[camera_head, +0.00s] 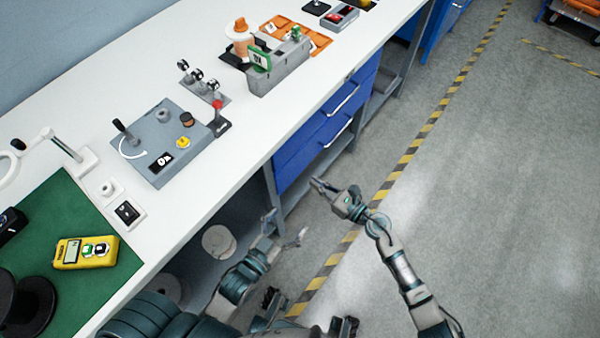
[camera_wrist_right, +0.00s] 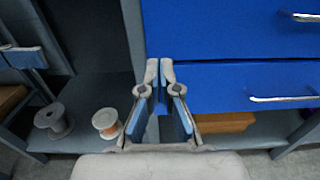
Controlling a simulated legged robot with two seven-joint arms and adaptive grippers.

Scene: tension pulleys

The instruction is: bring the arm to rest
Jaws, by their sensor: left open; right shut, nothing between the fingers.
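My left gripper (camera_head: 286,226) is open and empty in the head view, low in front of the workbench and below the level of its top. Its two fingers are spread apart. My right gripper (camera_head: 319,184) is farther up and to the right, over the floor in front of the blue drawers. In the right wrist view, the fingers of the right gripper (camera_wrist_right: 160,66) meet at their tips with nothing between them. Neither gripper touches anything that I can see.
Blue drawers (camera_head: 312,150) sit below; spools (camera_wrist_right: 53,121) lie on the lower shelf.

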